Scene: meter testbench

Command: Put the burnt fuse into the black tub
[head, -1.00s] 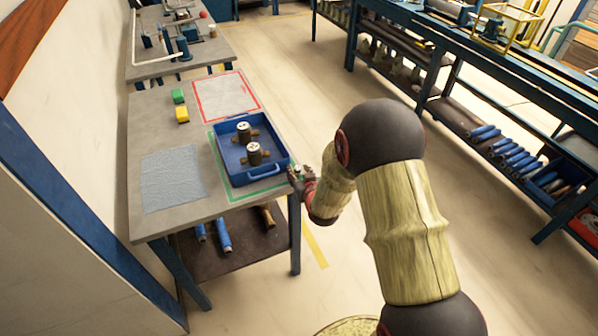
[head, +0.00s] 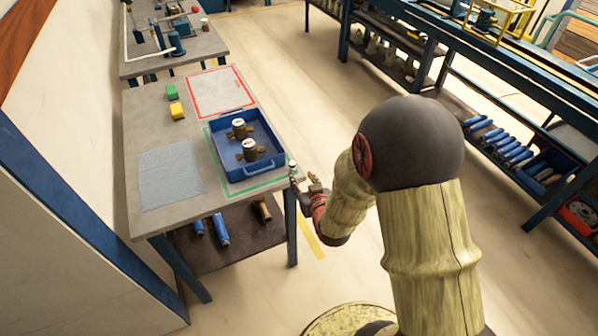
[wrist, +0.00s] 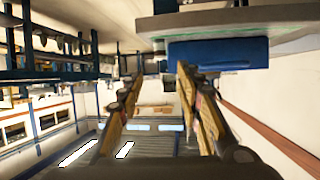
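My gripper (head: 303,183) is beside the right front corner of the near table in the head view. In the wrist view its two fingers (wrist: 160,76) are spread apart with nothing held between them. A small white-topped object (head: 292,164) shows at the table corner by one fingertip; it is too small to identify. I cannot make out a burnt fuse or a black tub in either view.
A blue tray (head: 270,165) with two brown, white-topped parts is on the near table (head: 221,199).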

